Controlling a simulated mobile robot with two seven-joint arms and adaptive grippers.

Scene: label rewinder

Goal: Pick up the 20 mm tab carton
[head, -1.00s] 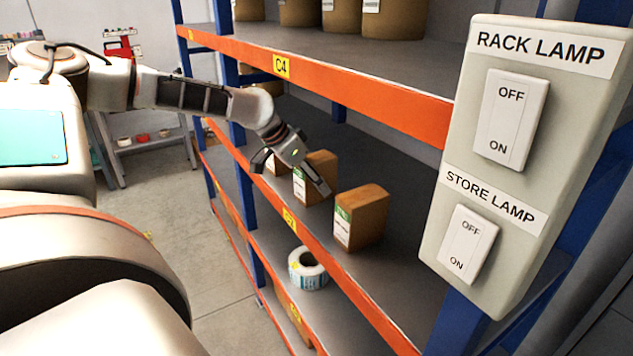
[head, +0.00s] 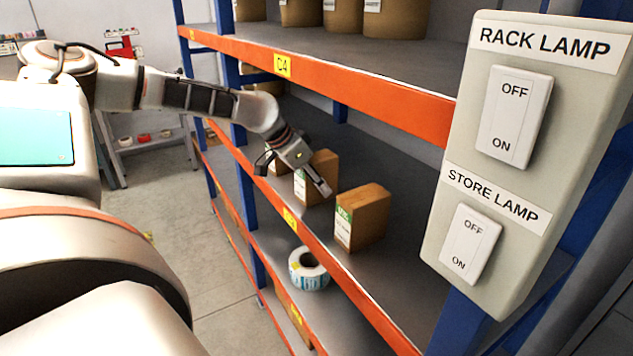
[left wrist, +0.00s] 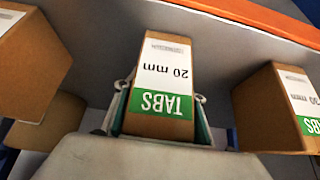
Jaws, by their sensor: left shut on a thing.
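The 20 mm tab carton (left wrist: 165,85) is a brown box with a white and green label, upside down in the left wrist view. In the head view the carton (head: 318,172) stands on the middle shelf, partly covered by my gripper. My left gripper (head: 296,176) has one finger on each side of it and is shut on it. In the left wrist view the fingers (left wrist: 160,110) flank the carton's label end. I cannot tell whether the carton touches the shelf. My right gripper is not in view.
A 30 mm carton (left wrist: 285,105) stands beside it; a carton (head: 362,216) is nearer in the head view. Another carton (left wrist: 30,65) is on the other side. An orange shelf beam (head: 350,85) runs above my gripper. A label roll (head: 308,270) lies on the lower shelf. A switch panel (head: 525,160) is at right.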

